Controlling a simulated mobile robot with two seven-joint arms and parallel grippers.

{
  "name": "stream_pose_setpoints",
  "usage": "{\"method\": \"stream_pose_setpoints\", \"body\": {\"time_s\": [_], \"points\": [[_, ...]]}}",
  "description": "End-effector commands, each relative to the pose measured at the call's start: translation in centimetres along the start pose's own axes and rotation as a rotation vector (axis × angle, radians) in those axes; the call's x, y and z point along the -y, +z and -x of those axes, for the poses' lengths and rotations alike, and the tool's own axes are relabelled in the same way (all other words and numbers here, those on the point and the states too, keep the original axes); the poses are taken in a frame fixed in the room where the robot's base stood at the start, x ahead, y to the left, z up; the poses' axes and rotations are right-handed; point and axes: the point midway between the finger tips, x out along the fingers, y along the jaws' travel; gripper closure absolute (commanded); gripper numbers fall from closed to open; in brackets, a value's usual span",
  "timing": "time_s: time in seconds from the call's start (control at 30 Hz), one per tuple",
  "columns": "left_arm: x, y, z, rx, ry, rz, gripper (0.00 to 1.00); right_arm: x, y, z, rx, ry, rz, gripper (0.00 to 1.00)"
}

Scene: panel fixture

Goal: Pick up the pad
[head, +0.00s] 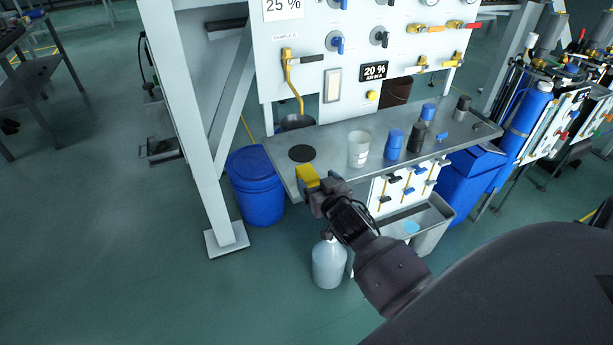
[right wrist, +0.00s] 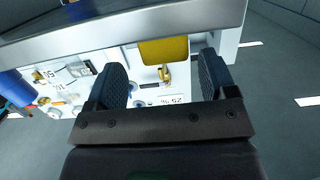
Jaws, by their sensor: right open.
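The yellow pad (head: 307,177) is at the front left corner of the grey metal shelf (head: 272,150). In the right wrist view the pad (right wrist: 164,50) sticks out past the shelf edge (right wrist: 120,28), in the gap between my fingers. My right gripper (head: 316,190) is right at the pad in the head view. In the right wrist view the gripper (right wrist: 160,78) is open, with a finger to each side of the pad and a visible gap on both sides. Whether the pad lies fully between the fingertips in depth I cannot tell. My left gripper is not in view.
A black disc (head: 302,153) lies on the shelf behind the pad.

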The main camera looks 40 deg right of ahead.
Motion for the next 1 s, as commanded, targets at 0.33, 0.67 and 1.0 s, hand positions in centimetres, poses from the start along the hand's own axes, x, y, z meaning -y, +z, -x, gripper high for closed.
{"method": "stream_pose_setpoints", "body": {"time_s": [0.33, 0.67, 1.0], "points": [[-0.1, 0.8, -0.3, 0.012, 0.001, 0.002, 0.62, 0.6, 0.1, -3.6, 0.001, 0.000, 0.003, 0.22], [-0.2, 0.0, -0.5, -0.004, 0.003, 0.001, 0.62, 0.5, 0.0, -5.3, 0.000, -0.001, 0.001, 0.22], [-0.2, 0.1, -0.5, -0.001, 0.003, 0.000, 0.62, 0.6, 0.0, -5.2, 0.000, -0.001, 0.001, 0.56]]}}
